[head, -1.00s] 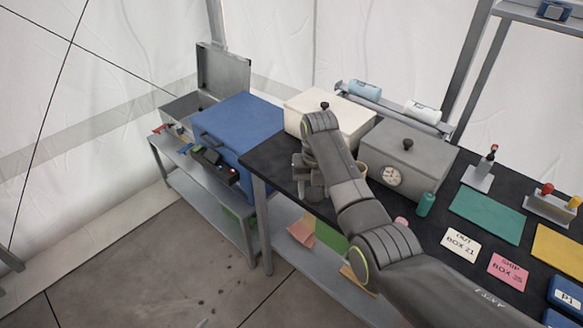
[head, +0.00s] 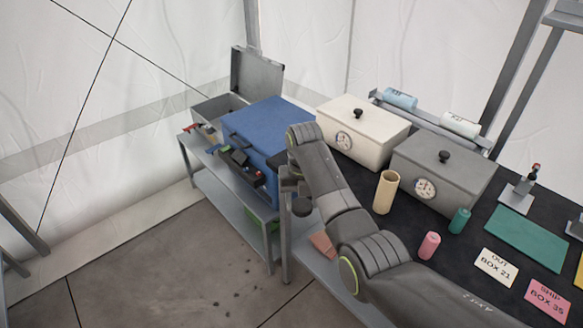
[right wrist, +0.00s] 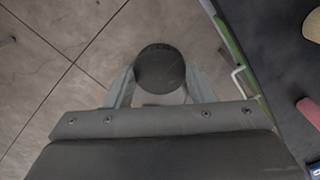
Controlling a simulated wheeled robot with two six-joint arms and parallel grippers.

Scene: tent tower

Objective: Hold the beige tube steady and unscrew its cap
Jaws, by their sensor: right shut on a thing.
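The beige tube (head: 386,190) stands upright on the black table, and its top looks open and hollow. My right gripper (head: 295,190) is to the left of the tube, apart from it, past the table's edge. It is shut on a dark round cap (head: 302,207). In the right wrist view the cap (right wrist: 160,68) sits between the two fingers, with bare floor below it. My left gripper is not in view.
A blue case (head: 268,138) is on the lower bench at left. Open floor lies front left.

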